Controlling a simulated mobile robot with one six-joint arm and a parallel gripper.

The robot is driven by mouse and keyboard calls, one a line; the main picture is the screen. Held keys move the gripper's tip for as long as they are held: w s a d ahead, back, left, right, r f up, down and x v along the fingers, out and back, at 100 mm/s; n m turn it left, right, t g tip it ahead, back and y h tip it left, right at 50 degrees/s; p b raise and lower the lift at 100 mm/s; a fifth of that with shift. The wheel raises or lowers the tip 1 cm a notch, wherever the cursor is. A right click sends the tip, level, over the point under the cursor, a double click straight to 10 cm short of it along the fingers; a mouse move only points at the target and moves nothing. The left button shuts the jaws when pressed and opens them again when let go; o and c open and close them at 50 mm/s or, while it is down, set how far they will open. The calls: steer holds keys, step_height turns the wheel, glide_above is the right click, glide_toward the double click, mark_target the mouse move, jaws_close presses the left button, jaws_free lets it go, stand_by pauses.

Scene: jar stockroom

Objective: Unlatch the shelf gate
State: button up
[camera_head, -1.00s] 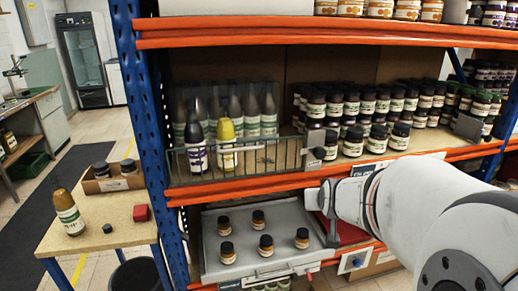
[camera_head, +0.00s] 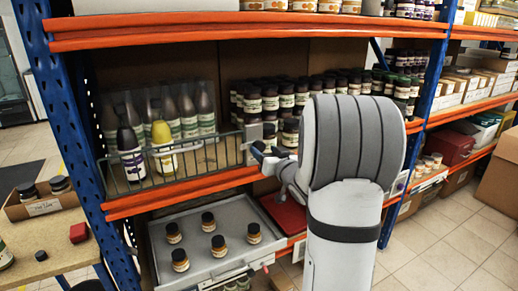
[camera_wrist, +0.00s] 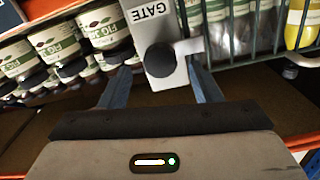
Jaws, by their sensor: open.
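The shelf gate (camera_head: 205,157) is a low wire gate across the left part of the middle shelf, in front of several bottles. It stands closed. At its right end is a grey latch plate (camera_head: 251,137). In the wrist view the plate (camera_wrist: 176,88) carries a dark round knob (camera_wrist: 160,60) and the word GATE. My gripper (camera_wrist: 158,68) is open, with one blue-grey finger on each side of the plate and knob. Contact cannot be told. In the head view my gripper (camera_head: 262,152) is at the latch, partly hidden by my arm.
Dark jars (camera_head: 285,97) stand close behind and right of the latch. Below, a grey tray (camera_head: 217,267) holds several small jars, with a red box (camera_head: 287,215) beside it. A side table (camera_head: 45,245) stands left.

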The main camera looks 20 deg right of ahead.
steer(key=shift+w+a, duration=0.1)
steer(key=shift+w, duration=1.25)
steer(key=shift+c, duration=0.6)
